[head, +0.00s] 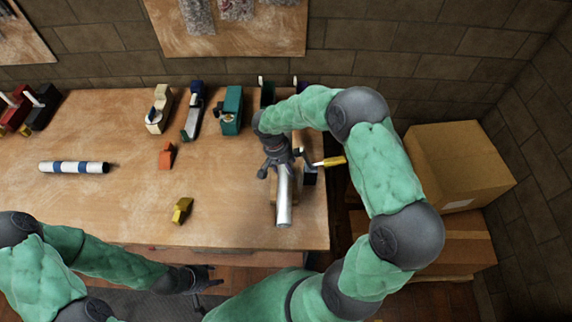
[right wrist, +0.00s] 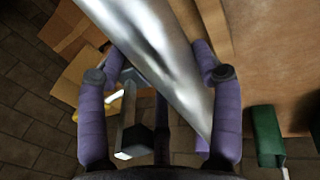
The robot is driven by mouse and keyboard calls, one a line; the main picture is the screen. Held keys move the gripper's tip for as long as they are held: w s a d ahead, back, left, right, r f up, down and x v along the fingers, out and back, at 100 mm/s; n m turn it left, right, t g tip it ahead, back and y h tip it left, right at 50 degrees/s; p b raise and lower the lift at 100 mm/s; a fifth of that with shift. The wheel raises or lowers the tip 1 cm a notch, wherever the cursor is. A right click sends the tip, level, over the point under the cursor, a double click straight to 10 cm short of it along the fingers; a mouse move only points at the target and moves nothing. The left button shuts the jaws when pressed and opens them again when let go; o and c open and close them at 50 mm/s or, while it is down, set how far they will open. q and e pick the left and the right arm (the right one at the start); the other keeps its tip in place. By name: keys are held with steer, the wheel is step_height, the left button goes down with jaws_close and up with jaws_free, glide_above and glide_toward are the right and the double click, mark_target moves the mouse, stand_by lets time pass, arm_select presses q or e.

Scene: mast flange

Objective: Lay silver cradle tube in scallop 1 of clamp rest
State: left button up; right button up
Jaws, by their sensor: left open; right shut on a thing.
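The silver cradle tube (head: 284,205) points toward the front edge of the table at its right side. My right gripper (head: 278,162) is shut on its far part. In the right wrist view the bright tube (right wrist: 150,45) runs diagonally between the purple fingers. A tan wooden piece (head: 296,186), which may be the clamp rest, shows beside and under the tube, mostly covered by it and the gripper. Its scallops are hidden, and I cannot tell whether the tube touches it. My left gripper (head: 205,278) is open and empty, in front of the table's front edge.
A blue-and-white banded tube (head: 74,167) lies at the left. An orange block (head: 166,156) and a yellow block (head: 181,210) lie mid-table. Several clamp-like tools stand along the back. A yellow-handled thing (head: 328,161) sticks out at the right edge. Cardboard boxes (head: 458,165) stand right of the table.

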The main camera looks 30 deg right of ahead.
steer(key=shift+w+a+b+x, duration=0.15)
steer(key=shift+b+x, duration=0.2)
steer(key=shift+x, duration=0.3)
steer(key=shift+a+b+x, duration=0.15)
steer(key=shift+b+x, duration=0.2)
steer(key=shift+x, duration=0.35)
steer(key=shift+w+a+b+x, duration=0.1)
steer(key=shift+b+x, duration=0.25)
steer(key=shift+x, duration=0.3)
steer(key=shift+a+b+x, duration=0.25)
steer(key=shift+b+x, duration=0.7)
steer(key=shift+x, duration=0.15)
steer(key=shift+a+f, duration=0.15)
steer(key=shift+f, duration=0.15)
steer(key=shift+f, duration=0.1)
steer(key=o, duration=1.3)
steer(key=shift+o, duration=1.2)
steer(key=shift+w+f, duration=0.1)
steer(key=shift+w, duration=0.05)
steer(key=shift+r, duration=0.25)
